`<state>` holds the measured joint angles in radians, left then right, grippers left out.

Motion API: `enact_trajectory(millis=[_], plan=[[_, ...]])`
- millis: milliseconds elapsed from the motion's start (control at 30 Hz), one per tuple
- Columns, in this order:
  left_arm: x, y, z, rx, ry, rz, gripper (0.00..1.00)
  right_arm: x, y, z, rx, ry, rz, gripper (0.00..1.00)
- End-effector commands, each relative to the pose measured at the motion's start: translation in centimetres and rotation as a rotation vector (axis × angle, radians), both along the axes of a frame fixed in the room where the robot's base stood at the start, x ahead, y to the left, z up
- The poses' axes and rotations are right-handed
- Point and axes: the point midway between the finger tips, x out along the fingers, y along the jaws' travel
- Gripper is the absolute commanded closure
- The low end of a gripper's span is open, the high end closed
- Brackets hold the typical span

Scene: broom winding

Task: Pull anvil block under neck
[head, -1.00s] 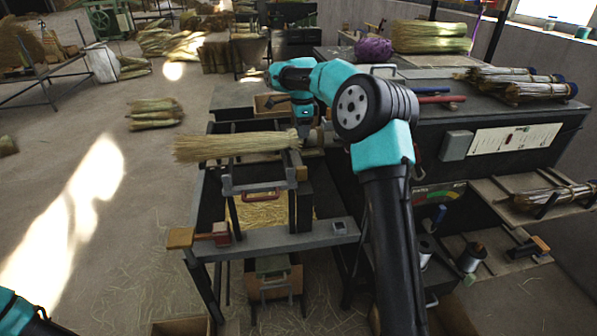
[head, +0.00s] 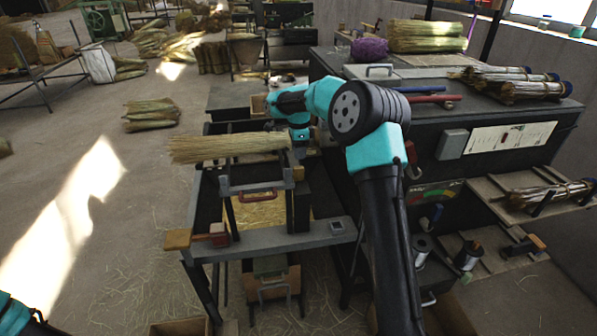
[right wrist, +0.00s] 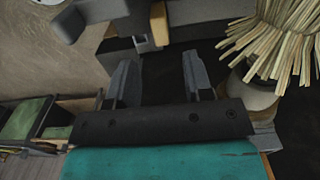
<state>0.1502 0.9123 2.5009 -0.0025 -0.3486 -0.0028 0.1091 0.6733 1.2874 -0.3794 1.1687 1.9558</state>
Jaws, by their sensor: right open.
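A straw broom head (head: 230,148) lies level across the black bench frame, its bristles to the left and its neck at the right. My right gripper (right wrist: 156,70) is open and empty, its two grey fingers apart. In the head view it hangs at the neck end, its fingertips hidden. The cut straw ends (right wrist: 290,40) show right of the fingers in the right wrist view. A small wood-faced piece (head: 298,173) sits below the neck; I cannot tell surely whether it is the anvil block. A similar wooden piece (right wrist: 158,24) shows beyond my fingers. Only my left arm shows, not its gripper.
A grey crossbar with a red-handled part (head: 258,190) runs below the broom. A red clamp with a wooden pad (head: 200,238) sits at the bench's front left. The dark workbench (head: 425,125) on the right bears tools and brooms. The floor at left is mostly open.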

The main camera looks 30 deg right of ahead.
Motion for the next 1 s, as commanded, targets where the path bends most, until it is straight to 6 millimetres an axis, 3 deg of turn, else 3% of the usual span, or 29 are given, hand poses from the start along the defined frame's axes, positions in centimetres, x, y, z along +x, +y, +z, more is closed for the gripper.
enact_trajectory(millis=[500, 933, 1000], plan=[[0.0, 0.0, 0.0, 0.0, 0.0, 0.0, 0.57, 0.0, 0.0, -8.3, 0.001, 0.002, 0.001, 0.53], [0.0, 0.0, 0.0, 0.0, 0.0, 0.0, 0.57, 0.0, 0.0, -9.4, 0.001, 0.0, 0.0, 0.53], [0.0, 0.0, 0.0, 0.0, 0.0, 0.0, 0.57, 0.0, 0.0, -9.4, 0.001, 0.0, 0.001, 0.58]])
